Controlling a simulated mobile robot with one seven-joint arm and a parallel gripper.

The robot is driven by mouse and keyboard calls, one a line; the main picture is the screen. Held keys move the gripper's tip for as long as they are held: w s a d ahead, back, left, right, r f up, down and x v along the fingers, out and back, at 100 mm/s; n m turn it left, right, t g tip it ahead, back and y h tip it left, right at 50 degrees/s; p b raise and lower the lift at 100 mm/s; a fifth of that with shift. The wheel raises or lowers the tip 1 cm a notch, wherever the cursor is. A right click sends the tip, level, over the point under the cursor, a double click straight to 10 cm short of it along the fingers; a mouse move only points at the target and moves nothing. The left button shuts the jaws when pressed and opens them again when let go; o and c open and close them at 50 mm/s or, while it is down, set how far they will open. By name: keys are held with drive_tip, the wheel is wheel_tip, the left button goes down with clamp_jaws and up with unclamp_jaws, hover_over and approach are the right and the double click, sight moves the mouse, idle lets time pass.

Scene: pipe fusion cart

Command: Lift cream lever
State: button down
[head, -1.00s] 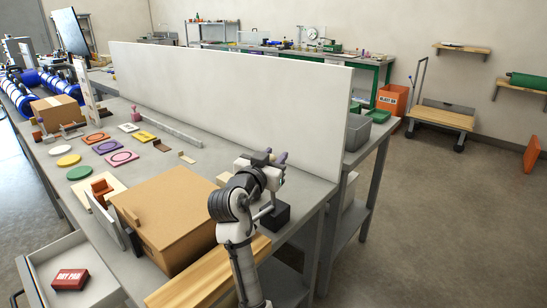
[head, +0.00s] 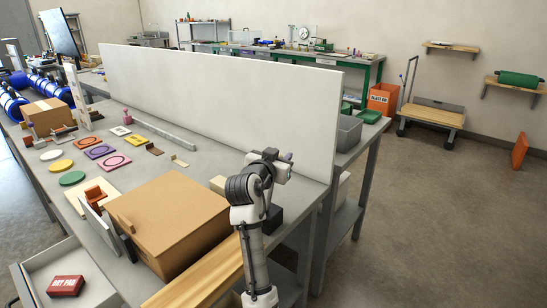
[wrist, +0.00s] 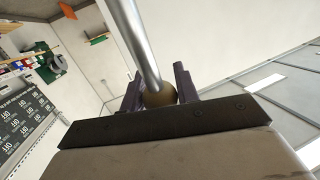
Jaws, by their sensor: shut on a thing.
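My gripper (head: 282,163) is over the right end of the grey bench, near the white upright panel. In the wrist view, my gripper's dark fingers (wrist: 158,92) are shut on the round tan-cream knob (wrist: 160,95) of the lever. A smooth metal rod (wrist: 135,38) runs from the knob toward the top of the picture. In the head view, my arm hides the knob and rod. A black block (head: 273,217) stands on the bench below my gripper, partly hidden by my arm.
The white panel (head: 215,105) rises close behind my gripper. A closed brown box (head: 172,222) and a wooden board (head: 205,277) lie to the left of my arm. Coloured discs and plates lie farther left. Open floor (head: 440,220) is to the right of the bench.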

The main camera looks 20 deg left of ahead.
drive_tip(key=shift+w+d+f+g+p, duration=0.2)
drive_tip(key=shift+w+f+g+p, duration=0.05)
drive_tip(key=shift+w+f+g, duration=0.25)
drive_tip(key=shift+w+d+f+g+p, duration=0.25)
drive_tip(key=shift+w+f+g, duration=0.15)
drive_tip(key=shift+f, duration=0.15)
drive_tip(key=c, duration=1.1)
unclamp_jaws()
drive_tip(key=shift+o, duration=0.2)
drive_tip(key=shift+s+r, duration=0.1)
drive_tip(key=shift+r, duration=0.1)
drive_tip(key=shift+a, duration=0.1)
drive_tip(key=d+b+v, duration=0.1)
drive_tip(key=b+v, duration=0.2)
drive_tip(key=v, duration=1)
drive_tip(key=shift+s+a, duration=0.4)
drive_tip(key=shift+a, duration=0.05)
drive_tip(key=shift+r, duration=0.1)
